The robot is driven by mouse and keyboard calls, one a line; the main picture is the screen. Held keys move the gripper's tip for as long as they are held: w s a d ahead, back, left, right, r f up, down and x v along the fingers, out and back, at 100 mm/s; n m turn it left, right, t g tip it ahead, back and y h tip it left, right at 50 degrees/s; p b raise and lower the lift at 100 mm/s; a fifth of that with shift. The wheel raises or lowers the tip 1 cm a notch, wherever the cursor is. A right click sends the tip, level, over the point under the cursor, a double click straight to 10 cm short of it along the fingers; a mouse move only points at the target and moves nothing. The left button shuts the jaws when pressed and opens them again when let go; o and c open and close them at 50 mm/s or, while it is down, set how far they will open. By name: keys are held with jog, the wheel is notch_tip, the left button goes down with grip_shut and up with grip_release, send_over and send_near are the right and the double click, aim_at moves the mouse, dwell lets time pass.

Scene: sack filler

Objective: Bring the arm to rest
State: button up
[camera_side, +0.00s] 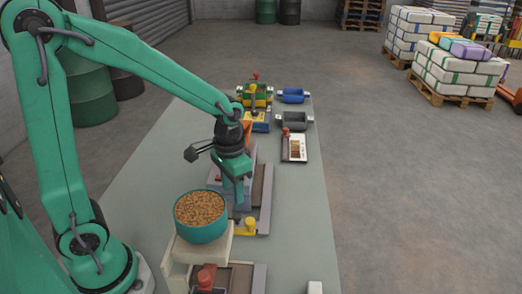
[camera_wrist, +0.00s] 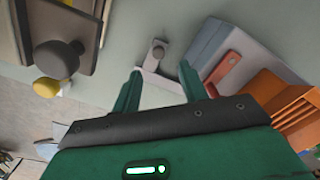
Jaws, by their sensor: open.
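My green arm bends over the work table (camera_side: 150,230) in the side view. My gripper (camera_side: 238,192) points down above the middle of the table, just beyond a teal bowl of brown pellets (camera_side: 201,214). In the wrist view my gripper (camera_wrist: 158,85) shows two green fingers spread apart, with nothing seen held between them. Whether the fingers touch anything below is hard to tell.
A yellow knob (camera_side: 250,223) sits on a rail fixture beside my gripper. Blue (camera_side: 291,95) and grey (camera_side: 294,120) bins stand at the table's far end. An orange slotted part (camera_wrist: 290,110) is near my gripper. Stacked sacks (camera_side: 460,70) stand on a floor pallet. The table's left side is clear.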

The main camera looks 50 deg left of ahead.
jog(key=s+a+r+n+t, duration=0.1)
jog(key=s+r+t, duration=0.4)
jog(key=s+r, duration=0.4)
jog(key=shift+s+a+r+t, duration=0.3)
jog(key=shift+s+a+r, duration=0.1)
jog(key=shift+r, duration=1.55)
